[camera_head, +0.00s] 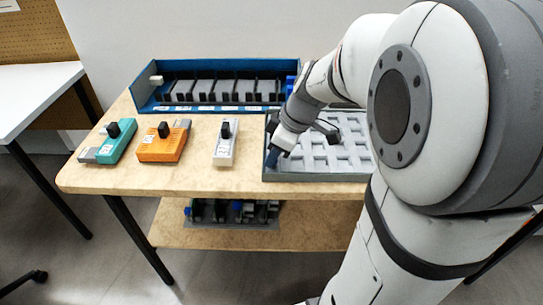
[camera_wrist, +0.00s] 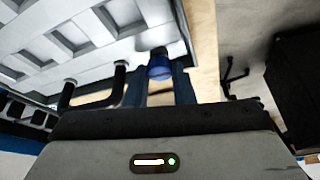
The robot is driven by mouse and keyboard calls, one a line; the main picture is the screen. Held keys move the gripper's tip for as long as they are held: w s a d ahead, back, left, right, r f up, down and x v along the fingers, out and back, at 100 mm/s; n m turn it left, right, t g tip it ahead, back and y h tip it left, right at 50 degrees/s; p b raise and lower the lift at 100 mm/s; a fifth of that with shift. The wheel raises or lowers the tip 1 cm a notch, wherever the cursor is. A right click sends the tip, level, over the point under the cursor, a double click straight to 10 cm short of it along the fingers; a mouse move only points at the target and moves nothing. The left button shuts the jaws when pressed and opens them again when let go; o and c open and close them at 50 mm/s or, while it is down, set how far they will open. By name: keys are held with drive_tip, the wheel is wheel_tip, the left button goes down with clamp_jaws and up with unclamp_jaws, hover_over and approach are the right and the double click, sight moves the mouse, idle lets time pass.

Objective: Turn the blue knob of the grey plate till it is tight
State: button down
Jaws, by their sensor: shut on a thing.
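The grey plate (camera_head: 322,176) with its grid of square recesses lies at the right of the wooden table, partly hidden behind my arm. It fills the upper left of the wrist view (camera_wrist: 85,65). The blue knob (camera_wrist: 159,65) sits at the plate's edge in the wrist view. My gripper (camera_wrist: 160,84) is shut on the blue knob, with one dark blue finger on each side of it. In the head view my gripper (camera_head: 273,157) reaches down to the plate's left front corner, and the knob cannot be told apart from the fingers there.
A blue rack (camera_head: 147,98) with grey modules stands at the back. A teal module (camera_head: 108,146), an orange module (camera_head: 164,144) and a white module (camera_head: 225,146) stand left of the plate. The lower shelf (camera_head: 300,237) holds more parts. The table's front strip is clear.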

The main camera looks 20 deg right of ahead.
drive_tip(key=m+t, duration=0.1)
drive_tip(key=m, duration=0.1)
drive_tip(key=shift+r+m+h, duration=0.1)
drive_tip(key=shift+m+h, duration=0.2)
drive_tip(key=shift+m, duration=0.1)
drive_tip(key=shift+m+t+h, duration=0.4)
drive_tip(key=shift+m+h, duration=0.1)
drive_tip(key=shift+m, duration=1.1)
drive_tip(key=c, duration=1.5)
unclamp_jaws()
drive_tip(key=shift+s, duration=0.1)
drive_tip(key=p+v, duration=0.2)
drive_tip(key=v, duration=0.5)
drive_tip(key=shift+r, duration=0.35)
drive_tip(key=shift+s+a, duration=0.1)
drive_tip(key=shift+s, duration=0.05)
